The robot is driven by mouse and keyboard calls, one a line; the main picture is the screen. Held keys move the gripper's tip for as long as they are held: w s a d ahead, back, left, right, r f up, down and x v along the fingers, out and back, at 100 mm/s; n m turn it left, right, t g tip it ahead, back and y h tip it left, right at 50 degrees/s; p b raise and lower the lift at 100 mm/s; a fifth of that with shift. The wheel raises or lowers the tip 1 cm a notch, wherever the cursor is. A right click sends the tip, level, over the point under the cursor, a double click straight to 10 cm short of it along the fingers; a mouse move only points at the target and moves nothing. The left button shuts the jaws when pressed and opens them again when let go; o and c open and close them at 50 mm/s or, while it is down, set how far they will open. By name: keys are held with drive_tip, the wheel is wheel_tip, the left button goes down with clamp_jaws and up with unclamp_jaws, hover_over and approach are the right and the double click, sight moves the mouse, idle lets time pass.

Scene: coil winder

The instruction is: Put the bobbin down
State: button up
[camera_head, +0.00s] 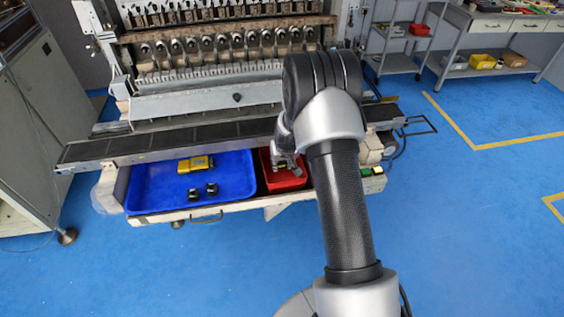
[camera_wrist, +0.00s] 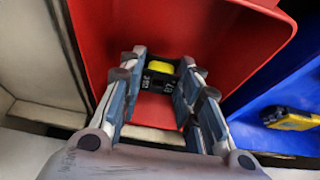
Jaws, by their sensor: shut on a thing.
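The bobbin (camera_wrist: 160,74), black with a yellow top and white printed marks, sits between the fingertips of my gripper (camera_wrist: 158,80) in the wrist view. My gripper is shut on it. In the head view my gripper (camera_head: 284,163) points down into the red bin (camera_head: 284,186), and the bobbin is mostly hidden by the fingers. The red bin (camera_wrist: 220,40) surrounds the bobbin in the wrist view. I cannot tell whether the bobbin touches the bin floor.
The blue tray (camera_head: 150,190) lies left of the red bin and holds a yellow-and-black item (camera_head: 195,164) and two dark pieces (camera_head: 203,191). The winding machine (camera_head: 210,105) stands behind, its dark rail (camera_head: 150,143) just above the tray. Open blue floor lies at right.

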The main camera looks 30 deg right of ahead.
drive_tip(key=shift+f, duration=0.2)
drive_tip(key=o, duration=1)
drive_tip(key=shift+r, duration=0.1)
drive_tip(key=s+a+r+p, duration=0.1)
drive_tip(key=s+a+r, duration=0.35)
drive_tip(key=r, duration=0.55)
drive_tip(key=s+a+r+n+p, duration=0.1)
drive_tip(key=s+a+r+p, duration=0.3)
drive_tip(key=r, duration=0.6)
drive_tip(key=s+a+r+b, duration=0.1)
drive_tip(key=s+a+r, duration=0.2)
drive_tip(key=s+r, duration=0.5)
drive_tip(key=s+a+r+n, duration=0.1)
drive_tip(key=s+a+r, duration=0.2)
drive_tip(key=s, duration=0.6)
drive_tip(key=s+a+r+y, duration=0.1)
drive_tip(key=s+a+r, duration=0.2)
drive_tip(key=s, duration=0.7)
wheel_tip(320, 180, up, 2)
drive_tip(key=shift+s+r+n, duration=0.1)
drive_tip(key=shift+s+n, duration=0.2)
drive_tip(key=shift+n, duration=0.1)
